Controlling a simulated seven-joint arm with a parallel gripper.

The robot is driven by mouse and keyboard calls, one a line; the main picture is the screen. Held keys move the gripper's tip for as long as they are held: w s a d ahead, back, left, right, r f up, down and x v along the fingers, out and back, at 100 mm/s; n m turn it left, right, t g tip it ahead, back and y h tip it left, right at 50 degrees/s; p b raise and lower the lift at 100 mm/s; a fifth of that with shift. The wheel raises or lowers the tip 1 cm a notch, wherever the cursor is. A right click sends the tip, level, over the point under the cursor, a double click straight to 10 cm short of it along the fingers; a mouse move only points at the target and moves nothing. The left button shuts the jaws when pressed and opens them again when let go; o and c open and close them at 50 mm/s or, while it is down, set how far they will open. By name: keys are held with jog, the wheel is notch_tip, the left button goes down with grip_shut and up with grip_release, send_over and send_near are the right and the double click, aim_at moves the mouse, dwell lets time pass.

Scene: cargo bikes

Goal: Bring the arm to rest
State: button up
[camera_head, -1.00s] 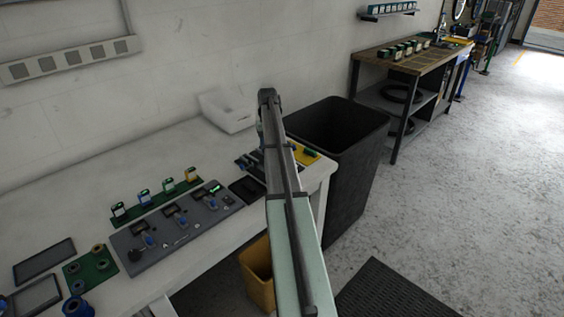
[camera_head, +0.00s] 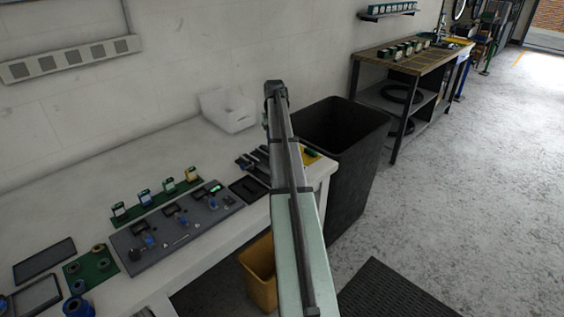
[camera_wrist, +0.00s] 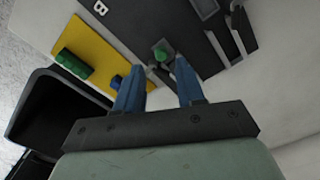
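My gripper (camera_wrist: 158,82) shows in the wrist view with its two blue fingers apart and nothing between them. Beyond the fingertips lies a dark panel (camera_wrist: 150,28) with a small green part (camera_wrist: 161,52); whether the fingers touch anything there I cannot tell, but they look clear of it. In the head view my arm reaches away over the right end of the white workbench (camera_head: 210,255), and it hides the gripper's fingers.
A black bin (camera_head: 350,135) stands against the bench's right end, with a yellow bin (camera_head: 258,275) below. A grey fixture board (camera_head: 178,232) and a white tray (camera_head: 228,112) are on the bench. A yellow plate (camera_wrist: 92,50) lies beside the dark panel.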

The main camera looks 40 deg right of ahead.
jog(key=shift+s+r, duration=0.4)
jog(key=shift+s, duration=0.45)
